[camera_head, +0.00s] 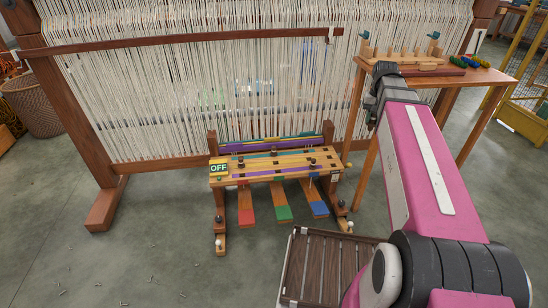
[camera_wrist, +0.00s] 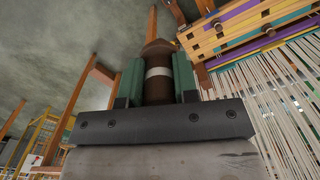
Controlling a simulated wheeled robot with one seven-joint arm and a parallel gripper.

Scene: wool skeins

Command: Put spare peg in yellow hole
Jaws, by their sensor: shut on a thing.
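In the head view my arm reaches to the small side table; the fingers and the peg cannot be made out there. The peg board (camera_head: 270,166) stands low in front of the loom, with several dark pegs and holes, purple, teal and yellow strips, and an OFF sign (camera_head: 219,168). It also shows in the wrist view (camera_wrist: 206,46), apart from the peg. I cannot tell which hole is yellow.
The side table (camera_head: 490,76) holds a wooden rack (camera_head: 405,61) and coloured skeins (camera_head: 470,62). The loom (camera_head: 110,164) stands behind the board. Red, green and blue-ended pedals (camera_head: 283,213) stick out in front. A slatted crate (camera_head: 312,275) stands nearer. Floor at left is mostly clear.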

